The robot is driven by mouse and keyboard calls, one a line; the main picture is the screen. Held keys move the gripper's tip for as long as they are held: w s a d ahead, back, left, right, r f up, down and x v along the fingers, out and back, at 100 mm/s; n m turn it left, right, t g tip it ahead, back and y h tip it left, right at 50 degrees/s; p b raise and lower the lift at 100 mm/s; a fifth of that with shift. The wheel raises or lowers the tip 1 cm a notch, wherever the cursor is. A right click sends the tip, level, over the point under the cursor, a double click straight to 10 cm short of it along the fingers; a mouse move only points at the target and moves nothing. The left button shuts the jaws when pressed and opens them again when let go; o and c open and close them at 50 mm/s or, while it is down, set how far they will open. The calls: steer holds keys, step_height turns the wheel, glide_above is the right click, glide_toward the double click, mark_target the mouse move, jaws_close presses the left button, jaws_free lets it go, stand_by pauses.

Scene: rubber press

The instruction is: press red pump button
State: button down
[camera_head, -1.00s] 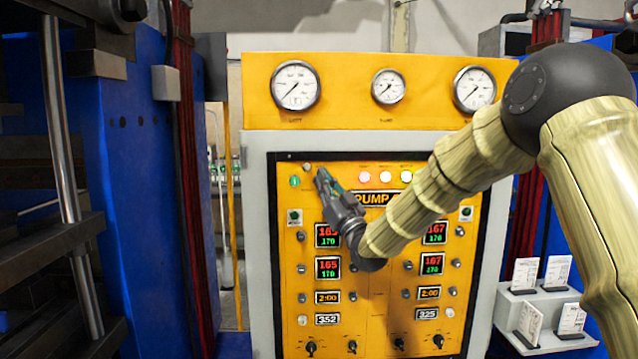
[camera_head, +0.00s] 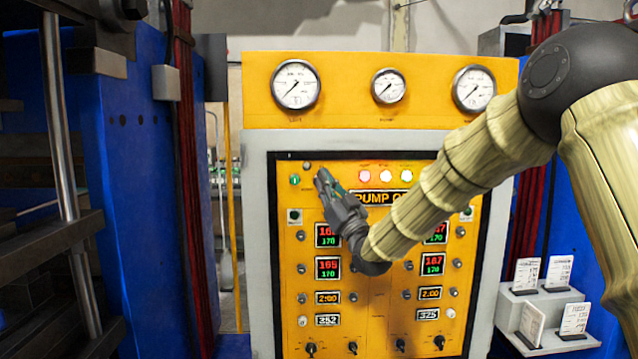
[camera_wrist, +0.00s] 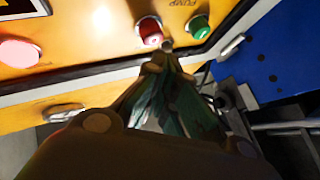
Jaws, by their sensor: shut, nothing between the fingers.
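The red pump button (camera_wrist: 150,31) shows in the wrist view on the yellow panel, beside a green button (camera_wrist: 197,27). My gripper (camera_wrist: 166,49) is shut and empty. In the wrist view its tip appears just below the red button, a little toward the green one; I cannot tell whether it touches. In the head view my gripper (camera_head: 321,176) points up and left at the panel's upper left and hides the red button. The green button (camera_head: 294,181) is visible left of the tip.
Panel lamps (camera_head: 386,176) stand right of my gripper, with a pink lamp (camera_wrist: 18,52) in the wrist view. Digital displays (camera_head: 328,268) and knobs lie below; pressure gauges (camera_head: 296,85) sit above. A blue press frame (camera_head: 140,200) stands left. Cards stand on a shelf (camera_head: 545,305) at right.

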steer(key=s+b, duration=0.2)
steer(key=s, duration=0.3)
steer(key=shift+d, duration=0.1)
stand_by(0.4)
steer(key=shift+f, duration=0.1)
stand_by(0.4)
